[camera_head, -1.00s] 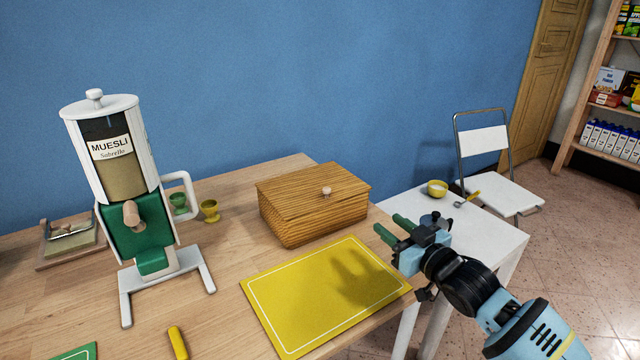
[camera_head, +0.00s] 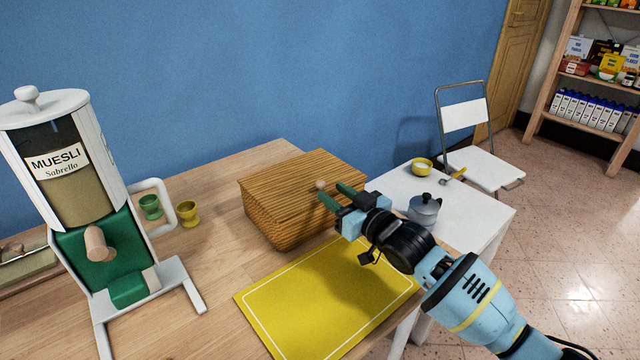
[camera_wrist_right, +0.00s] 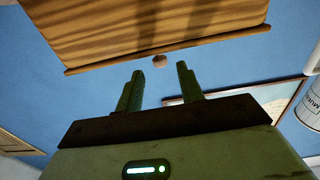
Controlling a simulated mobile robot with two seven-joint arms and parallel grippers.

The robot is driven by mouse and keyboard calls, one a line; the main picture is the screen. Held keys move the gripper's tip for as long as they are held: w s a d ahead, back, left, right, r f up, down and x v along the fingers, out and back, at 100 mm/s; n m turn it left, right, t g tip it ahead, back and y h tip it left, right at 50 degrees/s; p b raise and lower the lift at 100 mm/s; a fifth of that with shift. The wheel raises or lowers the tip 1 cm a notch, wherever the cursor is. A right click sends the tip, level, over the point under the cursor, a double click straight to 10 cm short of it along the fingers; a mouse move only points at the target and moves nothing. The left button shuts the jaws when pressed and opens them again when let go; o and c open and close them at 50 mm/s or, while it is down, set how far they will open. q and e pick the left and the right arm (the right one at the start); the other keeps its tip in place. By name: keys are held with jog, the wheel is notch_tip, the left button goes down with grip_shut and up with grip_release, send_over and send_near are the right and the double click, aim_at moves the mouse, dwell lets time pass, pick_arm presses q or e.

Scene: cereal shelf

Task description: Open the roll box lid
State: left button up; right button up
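The roll box (camera_head: 285,215) is a wooden box with a ribbed brown lid (camera_head: 300,180), standing shut on the wooden table. Its small round knob (camera_head: 320,185) is at the lid's front edge. My right gripper (camera_head: 337,194) is open, its green fingers pointing at the knob. In the right wrist view the knob (camera_wrist_right: 159,61) lies ahead of the gap between the open fingertips (camera_wrist_right: 161,72), with nothing gripped. Whether a finger touches the knob cannot be told. My left gripper is not in view.
A muesli dispenser (camera_head: 75,190) stands at the left, with green and yellow egg cups (camera_head: 188,213) beside it. A yellow mat (camera_head: 325,300) lies in front of the box. A white side table (camera_head: 460,215) at the right holds a grey pot (camera_head: 424,211) and a yellow bowl (camera_head: 421,166).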

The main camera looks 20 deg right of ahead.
aim_at(324, 186)
jog(key=shift+x, duration=2.75)
jog(key=shift+c, duration=0.5)
grip_shut()
